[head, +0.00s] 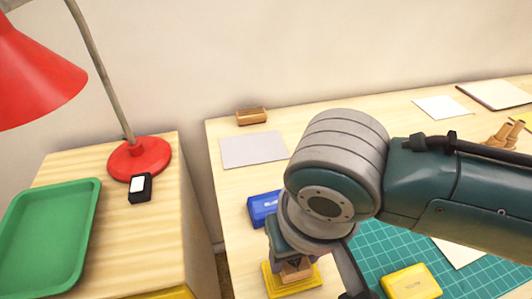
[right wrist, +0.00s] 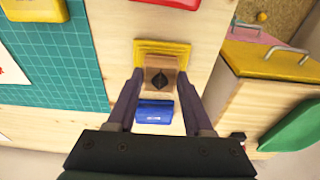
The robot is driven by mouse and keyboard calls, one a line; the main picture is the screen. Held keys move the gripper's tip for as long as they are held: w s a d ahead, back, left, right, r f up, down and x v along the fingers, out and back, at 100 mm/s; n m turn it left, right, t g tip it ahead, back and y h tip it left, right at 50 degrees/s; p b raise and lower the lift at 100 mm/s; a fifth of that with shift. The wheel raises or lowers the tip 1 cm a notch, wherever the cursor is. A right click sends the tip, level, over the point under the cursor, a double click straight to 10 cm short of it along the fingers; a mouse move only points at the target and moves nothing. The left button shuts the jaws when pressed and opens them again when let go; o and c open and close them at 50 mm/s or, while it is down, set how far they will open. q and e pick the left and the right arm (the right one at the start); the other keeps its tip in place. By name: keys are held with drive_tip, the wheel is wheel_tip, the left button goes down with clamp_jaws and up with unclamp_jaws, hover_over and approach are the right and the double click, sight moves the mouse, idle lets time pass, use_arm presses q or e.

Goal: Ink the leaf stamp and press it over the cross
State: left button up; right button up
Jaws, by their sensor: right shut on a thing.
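The leaf stamp (right wrist: 160,78) is a small wooden block with a dark leaf mark on its top. My right gripper (right wrist: 160,74) is shut on it, one finger on each side. In the head view the stamp (head: 297,270) shows low under my right wrist, over the yellow inkpad (head: 278,288). The yellow inkpad also shows in the right wrist view (right wrist: 163,46); the stamp overlaps it, but I cannot tell whether they touch. A white sheet (head: 459,251) lies on the mat, partly hidden by my right arm. My left gripper is out of view.
A blue inkpad (head: 262,208) lies close to the stamp. A closed yellow pad (head: 411,283) lies on the green cutting mat (head: 375,262). A grey sheet (head: 253,149) and wooden block (head: 251,116) lie behind. A lamp (head: 140,158) and green tray (head: 50,235) stand left, across a gap.

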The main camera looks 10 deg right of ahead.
sight(295, 262)
drive_tip(key=shift+f, duration=0.45)
idle(0.3)
idle(0.8)
drive_tip(key=shift+d+f, duration=0.1)
idle(0.8)
drive_tip(key=shift+r+p, duration=0.65)
drive_tip(key=shift+p, duration=0.3)
drive_tip(key=shift+r, duration=0.1)
wheel_tip(295, 262, up, 6)
drive_tip(key=p, duration=0.6)
drive_tip(key=shift+f, duration=0.35)
